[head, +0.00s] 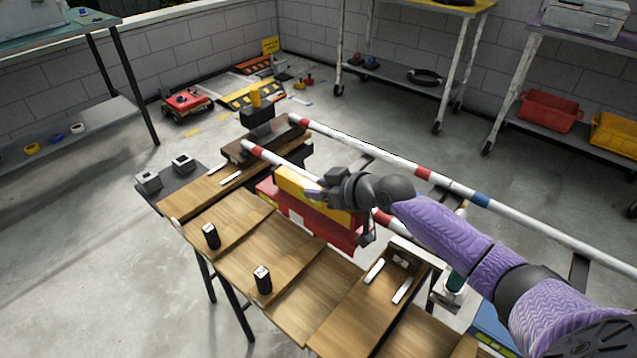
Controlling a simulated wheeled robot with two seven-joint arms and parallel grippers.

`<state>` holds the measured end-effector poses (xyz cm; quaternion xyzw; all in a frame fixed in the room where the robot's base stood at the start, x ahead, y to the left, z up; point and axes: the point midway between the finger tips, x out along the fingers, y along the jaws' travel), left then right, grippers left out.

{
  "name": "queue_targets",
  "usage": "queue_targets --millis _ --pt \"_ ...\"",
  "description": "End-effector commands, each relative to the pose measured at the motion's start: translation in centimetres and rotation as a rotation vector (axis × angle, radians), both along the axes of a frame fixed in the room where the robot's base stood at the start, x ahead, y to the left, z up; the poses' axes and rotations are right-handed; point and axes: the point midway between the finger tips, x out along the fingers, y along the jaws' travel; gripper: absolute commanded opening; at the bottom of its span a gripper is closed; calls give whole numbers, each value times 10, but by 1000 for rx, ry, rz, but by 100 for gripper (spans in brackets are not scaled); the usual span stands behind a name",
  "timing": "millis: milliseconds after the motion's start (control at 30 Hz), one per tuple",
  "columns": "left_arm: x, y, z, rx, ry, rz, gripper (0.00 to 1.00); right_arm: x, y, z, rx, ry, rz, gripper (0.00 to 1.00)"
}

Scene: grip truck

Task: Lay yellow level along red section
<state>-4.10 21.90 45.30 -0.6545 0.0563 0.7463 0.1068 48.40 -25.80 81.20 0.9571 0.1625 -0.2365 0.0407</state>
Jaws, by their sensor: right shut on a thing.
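A yellow block-like bar, which looks like the yellow level (292,182), is in the middle of the head view. My right gripper (322,196), on the purple arm from the lower right, is shut on it and covers part of it. A red block (318,226) shows just below the level; I cannot tell whether they touch. A near striped pole (270,156) passes behind the level and has red parts at its left end and just right of the gripper. A longer striped pole (385,160) with red and blue sections runs behind. My left gripper is not in view.
The stepped wooden bench (225,262) carries two small black upright pieces (263,280) and white strips (375,271). A dark wooden support (240,150) holds the poles' left ends. Shelves with red (550,112) and yellow bins stand at back right. Open floor lies left.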

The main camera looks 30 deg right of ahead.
Motion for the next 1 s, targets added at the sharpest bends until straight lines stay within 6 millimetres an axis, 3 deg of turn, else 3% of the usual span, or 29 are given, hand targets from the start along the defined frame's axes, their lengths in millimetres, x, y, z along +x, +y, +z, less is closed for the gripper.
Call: queue_targets --millis 100,400,433,600,867,1000 --pt "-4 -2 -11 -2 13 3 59 0 0 -14 1 1 0 0" --pt "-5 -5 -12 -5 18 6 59 -2 1 -18 1 9 1 0" --pt "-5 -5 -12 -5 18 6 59 -2 1 -19 1 10 1 46" --pt "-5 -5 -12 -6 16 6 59 -3 1 -21 2 15 2 82" --pt "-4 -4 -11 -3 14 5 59 -4 1 -22 4 18 2 83" --pt "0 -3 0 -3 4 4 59 -17 -4 -9 1 14 -1 83"
